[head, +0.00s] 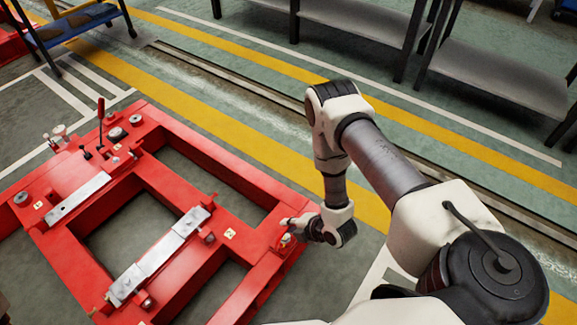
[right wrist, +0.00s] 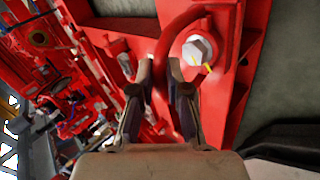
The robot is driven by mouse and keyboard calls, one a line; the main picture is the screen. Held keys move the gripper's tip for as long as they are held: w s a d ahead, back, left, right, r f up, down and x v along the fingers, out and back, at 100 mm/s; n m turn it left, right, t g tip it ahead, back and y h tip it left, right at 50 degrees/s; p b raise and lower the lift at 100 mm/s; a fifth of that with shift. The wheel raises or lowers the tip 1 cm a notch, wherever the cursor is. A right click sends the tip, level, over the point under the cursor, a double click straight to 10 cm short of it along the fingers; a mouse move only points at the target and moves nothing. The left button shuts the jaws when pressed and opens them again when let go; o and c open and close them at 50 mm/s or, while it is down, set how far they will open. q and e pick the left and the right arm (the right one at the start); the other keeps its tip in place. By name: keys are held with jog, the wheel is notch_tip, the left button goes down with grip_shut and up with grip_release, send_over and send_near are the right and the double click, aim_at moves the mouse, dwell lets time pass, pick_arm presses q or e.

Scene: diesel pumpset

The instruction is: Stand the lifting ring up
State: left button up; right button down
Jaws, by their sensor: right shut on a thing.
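The lifting ring (right wrist: 163,62) is a curved red bar in the right wrist view, beside a pale bolt head (right wrist: 197,49) on the red frame. My right gripper (right wrist: 160,72) is shut on the ring, with one dark finger on each side of it. In the head view my right gripper (head: 291,231) is at the right corner of the red pumpset frame (head: 215,170). The ring is small there and partly hidden by the gripper. I cannot tell its exact tilt. My left gripper is not in view.
Metal strips (head: 160,257) lie across the frame, and a lever with a red handle (head: 101,112) stands at its far side. Grey shelving (head: 500,85) stands at the back right. A blue trolley (head: 75,22) is at the back left. The floor behind the frame is clear.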

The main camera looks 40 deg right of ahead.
jog(key=shift+s+a+f, duration=0.15)
jog(key=shift+s+f, duration=0.2)
jog(key=shift+s, duration=0.4)
jog(key=c, duration=1.1)
grip_release()
jog(key=shift+c, duration=0.2)
jog(key=shift+r, duration=0.1)
jog(key=shift+w+d, duration=0.2)
jog(key=v, duration=1.2)
